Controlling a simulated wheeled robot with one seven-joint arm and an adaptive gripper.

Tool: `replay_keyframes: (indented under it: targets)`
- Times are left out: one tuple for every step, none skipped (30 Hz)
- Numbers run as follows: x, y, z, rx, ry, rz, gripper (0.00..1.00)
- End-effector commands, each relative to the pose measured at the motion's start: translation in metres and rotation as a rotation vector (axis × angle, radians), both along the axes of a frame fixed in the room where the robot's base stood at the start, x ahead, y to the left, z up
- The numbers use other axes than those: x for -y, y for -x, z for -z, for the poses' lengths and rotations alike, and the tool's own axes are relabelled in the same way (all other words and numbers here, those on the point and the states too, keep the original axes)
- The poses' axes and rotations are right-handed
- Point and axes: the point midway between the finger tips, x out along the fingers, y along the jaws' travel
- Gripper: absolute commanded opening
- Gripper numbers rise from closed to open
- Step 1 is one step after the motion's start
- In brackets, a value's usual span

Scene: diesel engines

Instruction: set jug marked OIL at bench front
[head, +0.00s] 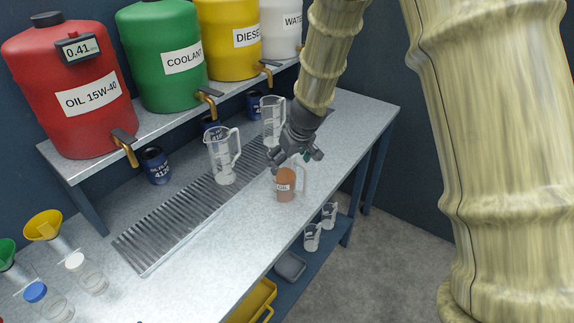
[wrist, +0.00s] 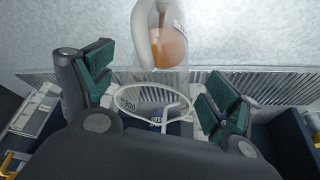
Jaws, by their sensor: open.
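The jug marked OIL (head: 286,186), holding brown liquid, stands upright near the front edge of the bench (head: 237,235). My gripper (head: 296,158) is just above and behind the jug in the head view. In the wrist view my gripper (wrist: 160,88) has its green-padded fingers wide apart, with nothing between them at fingertip level. A second, empty clear jug shows beyond and below the fingers. I cannot tell whether a finger touches the OIL jug.
Clear jugs stand by the slotted drain grate (head: 180,219): one at the middle (head: 221,158), one behind my gripper (head: 272,118). Drums with taps line the shelf, including the red OIL drum (head: 70,90). Funnels and bottles are at the left. The bench's right end is clear.

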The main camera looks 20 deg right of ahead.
Motion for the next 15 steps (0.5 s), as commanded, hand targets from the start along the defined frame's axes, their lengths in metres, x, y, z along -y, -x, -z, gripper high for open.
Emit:
replay_keyframes:
  targets:
    - [0.001,0.002,-0.007,0.002,0.001,-0.001,0.89]
    - [0.001,0.003,-0.011,0.003,0.000,-0.002,0.89]
    - [0.002,0.005,-0.016,0.003,0.000,-0.001,0.89]
    - [0.003,0.007,-0.019,0.003,0.001,-0.001,0.89]
    - [0.003,0.008,-0.023,0.002,0.001,-0.001,0.89]
    - [0.003,0.011,-0.028,0.002,0.001,-0.001,0.89]
    - [0.004,0.012,-0.031,0.002,0.001,-0.001,0.89]
    - [0.004,0.013,-0.035,0.002,0.001,-0.001,0.89]
    - [0.004,0.015,-0.040,0.003,0.001,-0.001,0.89]
    - [0.005,0.017,-0.044,0.003,0.000,-0.001,0.89]
    - [0.005,0.018,-0.047,0.002,0.000,-0.001,0.89]
    - [0.006,0.020,-0.052,0.003,0.001,-0.001,0.89]
    - [0.007,0.022,-0.056,0.002,0.001,-0.001,0.89]
    - [0.007,0.023,-0.059,0.002,0.000,0.000,0.89]
    - [0.007,0.025,-0.063,0.002,-0.001,0.000,0.89]
